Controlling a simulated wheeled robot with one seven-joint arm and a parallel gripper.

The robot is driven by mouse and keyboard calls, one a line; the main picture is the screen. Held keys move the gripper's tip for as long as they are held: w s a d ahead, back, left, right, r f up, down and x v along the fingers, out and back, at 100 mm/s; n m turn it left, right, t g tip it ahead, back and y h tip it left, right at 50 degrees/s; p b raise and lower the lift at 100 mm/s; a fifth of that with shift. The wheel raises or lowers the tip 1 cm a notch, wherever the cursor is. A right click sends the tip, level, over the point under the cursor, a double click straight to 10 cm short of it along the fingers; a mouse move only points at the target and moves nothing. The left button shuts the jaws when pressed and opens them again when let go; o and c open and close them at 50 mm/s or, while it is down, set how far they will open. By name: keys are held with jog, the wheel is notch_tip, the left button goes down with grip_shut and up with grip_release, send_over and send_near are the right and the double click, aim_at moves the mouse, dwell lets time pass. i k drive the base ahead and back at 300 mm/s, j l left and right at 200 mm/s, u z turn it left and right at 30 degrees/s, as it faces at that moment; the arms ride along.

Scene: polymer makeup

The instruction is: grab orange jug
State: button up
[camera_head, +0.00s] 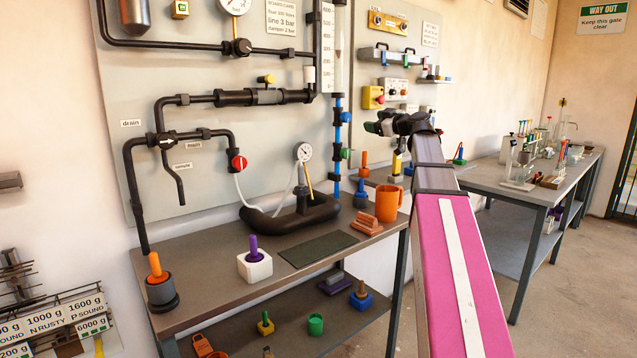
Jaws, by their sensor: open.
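The orange jug (388,203) stands upright near the right end of the near workbench (196,305). A handle shows on its right side. My arm, with a pink link, rises from the bottom right. My gripper (378,128) is at the arm's far end, above the jug and slightly to its left in the picture, pointing left. It is dark and small here, apart from the jug and holding nothing that I can see. My arm passes just right of the jug.
Beside the jug are reddish-brown blocks (367,225) and a blue-based object (361,195). A white block with a purple peg (254,263) and a dark mat (318,248) lie further left. Pipes and panels line the wall behind. A second bench (520,207) stands right.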

aim_at(388, 198)
jog(key=k+l, duration=0.7)
